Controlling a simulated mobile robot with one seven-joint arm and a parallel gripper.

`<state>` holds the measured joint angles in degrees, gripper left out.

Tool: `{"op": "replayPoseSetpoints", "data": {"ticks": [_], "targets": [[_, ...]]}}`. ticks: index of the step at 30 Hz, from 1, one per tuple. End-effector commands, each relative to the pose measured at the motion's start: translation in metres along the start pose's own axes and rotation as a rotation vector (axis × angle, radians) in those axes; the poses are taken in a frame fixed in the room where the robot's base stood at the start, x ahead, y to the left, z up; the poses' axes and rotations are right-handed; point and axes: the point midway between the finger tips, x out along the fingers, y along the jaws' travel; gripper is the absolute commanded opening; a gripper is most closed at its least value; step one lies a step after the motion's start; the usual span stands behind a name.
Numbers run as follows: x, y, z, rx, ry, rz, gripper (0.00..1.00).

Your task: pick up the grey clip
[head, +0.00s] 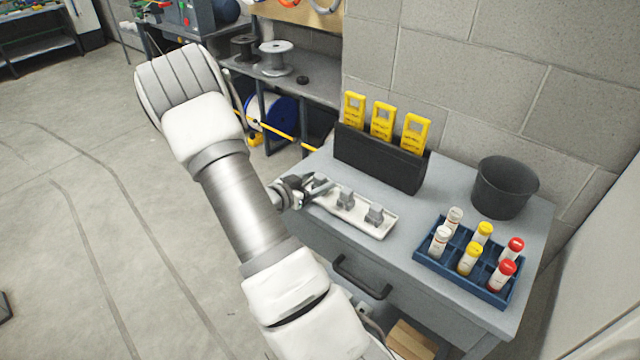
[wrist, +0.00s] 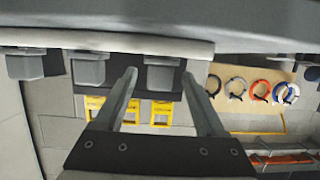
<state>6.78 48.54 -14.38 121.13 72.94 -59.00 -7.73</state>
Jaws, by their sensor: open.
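A white tray (head: 378,232) on the grey cabinet top holds small grey clips. Two clips, a middle one (head: 345,198) and a right one (head: 374,215), show clearly in the head view. My gripper (head: 318,184) is at the tray's left end, where it hides most of what is there. In the wrist view, which looks upside down, three grey clips hang from the tray edge. My open gripper (wrist: 160,74) has one finger on each side of the rightmost clip (wrist: 163,78). I cannot tell whether the fingers touch it.
Behind the tray stands a black holder (head: 380,160) with yellow devices (head: 382,121). To the right are a blue rack (head: 465,268) of capped vials and a dark bin (head: 505,188). A shelf with spools (head: 277,57) stands beyond the cabinet.

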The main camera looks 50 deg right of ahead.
Motion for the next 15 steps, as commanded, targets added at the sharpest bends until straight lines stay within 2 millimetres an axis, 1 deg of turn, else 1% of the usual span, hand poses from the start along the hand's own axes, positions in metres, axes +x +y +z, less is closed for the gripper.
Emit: {"op": "replayPoseSetpoints", "data": {"ticks": [3,4,8,9,11,12,14,15], "targets": [[-0.0002,-0.0001,-0.0001,0.0,0.0,0.0,0.72],[-0.0003,-0.0001,-0.0001,0.0,0.0,0.0,0.71],[-0.0004,0.0,-0.0002,0.0,0.0,0.0,0.47],[-0.0005,0.0,-0.0002,0.0,0.0,0.0,0.4],[-0.0005,0.0,-0.0002,0.0,0.0,0.0,0.29],[-0.0005,0.0,-0.0002,0.0,0.0,0.0,0.22],[-0.0006,0.0,-0.0002,0.0,0.0,0.0,0.11],[-0.0006,0.0,-0.0002,0.0,0.0,0.0,0.04]]}}
